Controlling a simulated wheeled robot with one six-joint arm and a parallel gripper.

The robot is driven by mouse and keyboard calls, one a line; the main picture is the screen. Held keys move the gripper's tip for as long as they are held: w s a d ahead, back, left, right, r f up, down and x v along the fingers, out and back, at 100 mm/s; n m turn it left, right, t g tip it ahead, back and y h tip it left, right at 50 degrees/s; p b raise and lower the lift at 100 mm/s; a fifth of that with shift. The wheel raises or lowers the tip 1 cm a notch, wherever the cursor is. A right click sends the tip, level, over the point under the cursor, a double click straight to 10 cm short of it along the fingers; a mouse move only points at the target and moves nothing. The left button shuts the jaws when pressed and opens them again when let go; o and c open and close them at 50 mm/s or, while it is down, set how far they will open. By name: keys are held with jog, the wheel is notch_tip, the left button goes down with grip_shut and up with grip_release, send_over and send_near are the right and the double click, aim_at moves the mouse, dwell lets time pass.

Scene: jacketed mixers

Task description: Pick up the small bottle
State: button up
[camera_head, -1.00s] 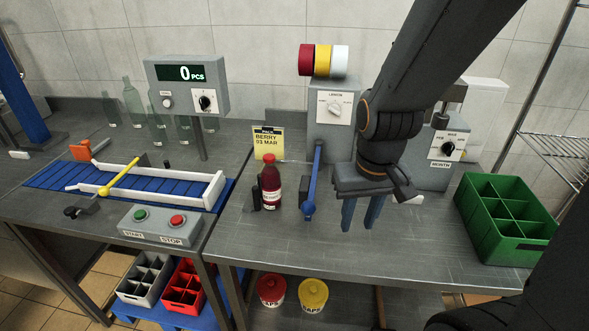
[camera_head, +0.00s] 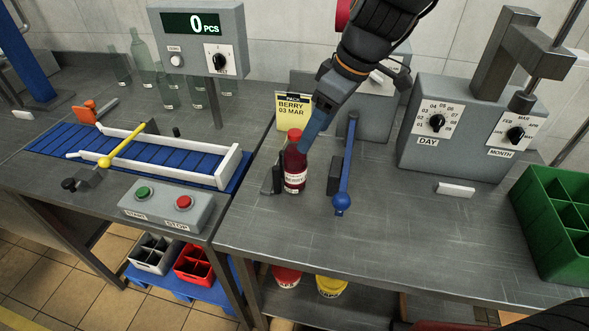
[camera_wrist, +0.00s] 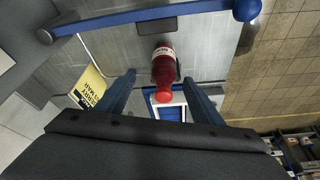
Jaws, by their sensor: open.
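The small bottle (camera_head: 295,168), red with a red cap and a white label, stands upright on the right-hand metal table. My gripper (camera_head: 306,143) is open, with a blue finger close to the right of the bottle's neck; the other finger is not clearly seen there. In the wrist view, the bottle (camera_wrist: 164,68) appears between and beyond the two spread blue fingers of my gripper (camera_wrist: 159,80), cap toward me. I see no firm hold, and contact cannot be told.
A blue lever (camera_head: 344,170) lies just right of the bottle. A yellow BERRY card (camera_head: 294,109) stands behind it. The conveyor (camera_head: 150,150) is on the left, and the DAY/MONTH box (camera_head: 455,150) and green crate (camera_head: 560,215) are at right.

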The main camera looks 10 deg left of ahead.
aim_at(289, 147)
jog(key=a, duration=0.1)
jog(key=a+n, duration=0.1)
jog(key=a, duration=0.1)
jog(key=shift+r+n+y, duration=0.25)
jog(key=shift+n+y, duration=0.05)
jog(key=shift+a+f, duration=0.2)
jog(key=shift+a, duration=0.1)
jog(key=shift+p+x, duration=0.95)
jog(key=shift+x, duration=2.55)
jog(key=shift+c, duration=0.2)
grip_shut()
